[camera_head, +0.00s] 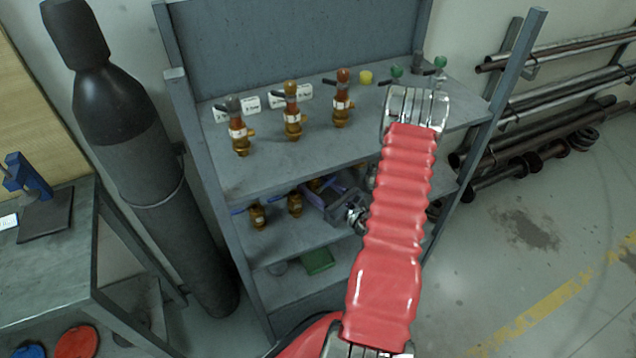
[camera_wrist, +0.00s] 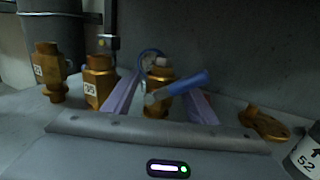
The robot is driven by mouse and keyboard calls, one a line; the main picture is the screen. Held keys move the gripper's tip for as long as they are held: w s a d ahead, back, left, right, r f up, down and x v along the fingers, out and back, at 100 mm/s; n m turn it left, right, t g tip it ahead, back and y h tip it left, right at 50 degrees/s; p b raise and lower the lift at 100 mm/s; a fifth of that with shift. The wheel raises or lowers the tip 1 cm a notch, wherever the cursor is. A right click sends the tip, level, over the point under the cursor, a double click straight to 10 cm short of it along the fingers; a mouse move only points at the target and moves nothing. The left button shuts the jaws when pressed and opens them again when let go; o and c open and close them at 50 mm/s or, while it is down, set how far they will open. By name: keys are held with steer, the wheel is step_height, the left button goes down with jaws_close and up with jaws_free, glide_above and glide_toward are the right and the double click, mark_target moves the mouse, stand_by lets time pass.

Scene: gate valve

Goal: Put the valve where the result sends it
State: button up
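My gripper (camera_wrist: 162,84) has two lavender fingers standing apart, one on each side of a brass valve (camera_wrist: 158,104) with a blue lever. Gaps seem to show between fingers and valve; contact is unclear. Two more brass valves stand left of it: one marked 95 (camera_wrist: 100,82) and one with a partly readable tag (camera_wrist: 50,72). In the head view my gripper (camera_head: 322,190) reaches over the lower shelf, beside two brass valves, the left one (camera_head: 258,217) and the right one (camera_head: 295,204). My red arm hides part of the shelf.
The upper shelf (camera_head: 275,165) holds three brass valves, with grey (camera_head: 238,130), orange (camera_head: 292,115) and red-brown (camera_head: 342,100) tops, near two white signs. A black cylinder (camera_head: 135,150) stands left. A bench (camera_head: 60,250) carries a blue clamp (camera_head: 28,178). A pipe rack stands right.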

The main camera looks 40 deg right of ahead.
steer(key=shift+s, duration=0.1)
steer(key=shift+s+d+f, duration=0.1)
steer(key=shift+s+d, duration=0.05)
steer(key=shift+s, duration=2.85)
steer(key=shift+s+d+f, duration=0.1)
steer(key=shift+s+d, duration=0.05)
steer(key=shift+s, duration=2.8)
steer(key=shift+w+f, duration=0.1)
steer(key=shift+w, duration=0.05)
